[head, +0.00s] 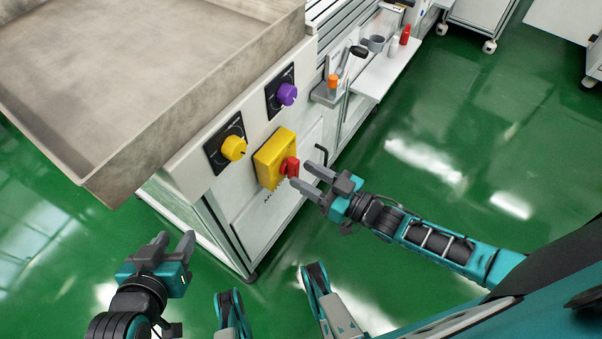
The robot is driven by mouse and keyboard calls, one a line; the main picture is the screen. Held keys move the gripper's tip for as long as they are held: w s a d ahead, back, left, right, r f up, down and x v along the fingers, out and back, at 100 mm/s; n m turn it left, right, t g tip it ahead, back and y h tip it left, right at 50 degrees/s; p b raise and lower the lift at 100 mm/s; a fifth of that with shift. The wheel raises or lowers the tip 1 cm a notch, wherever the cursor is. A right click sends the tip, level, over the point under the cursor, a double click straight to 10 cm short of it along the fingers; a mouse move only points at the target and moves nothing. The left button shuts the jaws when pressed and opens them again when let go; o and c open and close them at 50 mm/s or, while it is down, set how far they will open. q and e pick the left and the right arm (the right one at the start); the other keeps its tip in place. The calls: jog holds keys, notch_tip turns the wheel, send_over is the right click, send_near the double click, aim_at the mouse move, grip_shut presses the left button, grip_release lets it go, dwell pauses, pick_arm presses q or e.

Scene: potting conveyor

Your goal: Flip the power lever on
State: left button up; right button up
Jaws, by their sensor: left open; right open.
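A yellow switch box (271,157) with a red lever handle (289,167) is mounted on the white front panel of the machine. My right gripper (301,174) is open, its two fingertips just right of the red handle and very close to it. I cannot tell whether they touch it. My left gripper (174,241) is open and empty, low at the left, in front of the machine and well apart from the switch box.
A yellow knob (233,149) and a purple knob (287,95) sit on the panel beside the switch box. A large metal tray (120,135) overhangs at upper left. A black-knobbed lever (358,51) and a white shelf (388,76) are further back. Green floor (480,130) is open at right.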

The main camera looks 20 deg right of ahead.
jog(key=shift+x, duration=1.05)
grip_shut()
